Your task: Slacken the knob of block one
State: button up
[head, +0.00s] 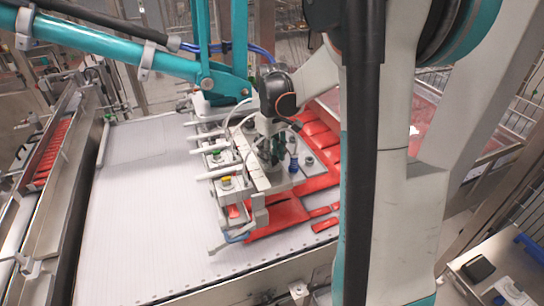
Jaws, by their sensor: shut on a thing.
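The vacuum picker (246,170), a pale frame with several blocks and rods, stands over red flat pieces in the middle of the head view. A blue knob (293,165), a green knob (216,156) and a yellow-green knob (226,183) show on it. No marking tells which block is block one. My gripper (272,152), dark and small in the picture, reaches down among the blocks, left of the blue knob. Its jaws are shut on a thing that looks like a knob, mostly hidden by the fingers.
Red pieces (318,140) lie under and right of the picker. The white ribbed conveyor (140,220) is bare at left and front. A teal arm of the machine (110,48) and blue hoses hang above the picker. A side table (500,270) with a dark item stands at lower right.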

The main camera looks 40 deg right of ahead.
jog(key=shift+n, duration=1)
jog(key=o, duration=1.1)
jog(key=shift+w, duration=0.1)
jog(key=shift+c, duration=0.2)
jog(key=shift+r, duration=0.1)
notch_tip(320, 180, up, 12)
jog(key=shift+a, duration=0.1)
